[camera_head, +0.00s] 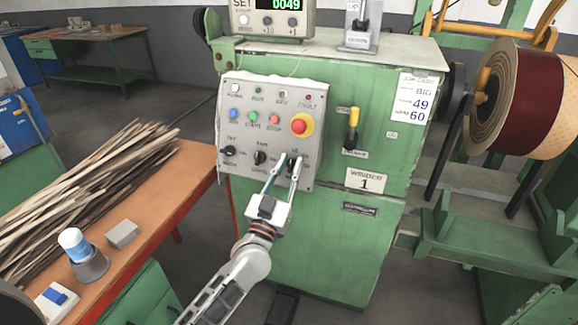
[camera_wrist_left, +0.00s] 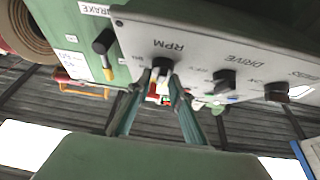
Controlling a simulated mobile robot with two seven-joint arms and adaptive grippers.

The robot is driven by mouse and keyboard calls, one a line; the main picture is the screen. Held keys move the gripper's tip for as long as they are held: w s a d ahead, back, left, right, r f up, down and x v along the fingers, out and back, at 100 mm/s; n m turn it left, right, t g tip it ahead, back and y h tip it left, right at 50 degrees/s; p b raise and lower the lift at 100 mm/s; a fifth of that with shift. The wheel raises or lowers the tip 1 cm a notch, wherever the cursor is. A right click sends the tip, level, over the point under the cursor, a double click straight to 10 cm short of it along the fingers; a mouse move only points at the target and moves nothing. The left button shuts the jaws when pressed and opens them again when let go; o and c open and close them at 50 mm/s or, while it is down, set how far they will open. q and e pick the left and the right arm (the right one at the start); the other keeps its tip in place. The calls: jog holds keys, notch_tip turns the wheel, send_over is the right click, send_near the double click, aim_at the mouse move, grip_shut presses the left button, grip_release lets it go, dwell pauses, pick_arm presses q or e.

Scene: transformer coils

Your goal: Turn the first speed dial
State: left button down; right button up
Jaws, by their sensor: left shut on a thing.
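The grey control panel (camera_head: 267,122) is on the front of the green winder cabinet labelled "WINDER 1". Its lower row has black dials. The rightmost is the speed dial (camera_wrist_left: 162,64), labelled "RPM" in the left wrist view. My left gripper (camera_head: 286,157) reaches up from below, with its two green fingers on either side of this dial. In the left wrist view the fingertips (camera_wrist_left: 163,77) close on the dial's sides. The fingers partly hide the dial in the head view. My right gripper is in neither view.
The middle dial (camera_head: 260,157) and left dial (camera_head: 229,150) sit beside the held one. A red emergency button (camera_head: 299,125) is above it, and a yellow-tipped brake lever (camera_head: 352,128) is to the right. A workbench (camera_head: 152,232) with wooden strips stands at left.

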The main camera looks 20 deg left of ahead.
pick_arm(q)
jog(key=m+g+h+p, duration=0.1)
jog(key=m+h, duration=0.3)
jog(key=m, duration=0.1)
jog(key=shift+a+r+p, duration=0.1)
jog(key=shift+r+p, duration=0.05)
jog(key=shift+p, duration=0.15)
jog(key=m+g+h+p, duration=0.1)
jog(key=m+g+h, duration=0.1)
jog(key=m, duration=0.2)
jog(key=m+g+h+p, duration=0.1)
jog(key=m+g+h, duration=0.1)
jog(key=m+h, duration=0.1)
jog(key=shift+m, duration=0.5)
jog(key=shift+f+p, duration=0.2)
jog(key=shift+p, duration=0.1)
jog(key=c, duration=2.2)
grip_release()
jog(key=v, duration=1.2)
jog(key=shift+a+r, duration=0.1)
jog(key=shift+r, duration=0.05)
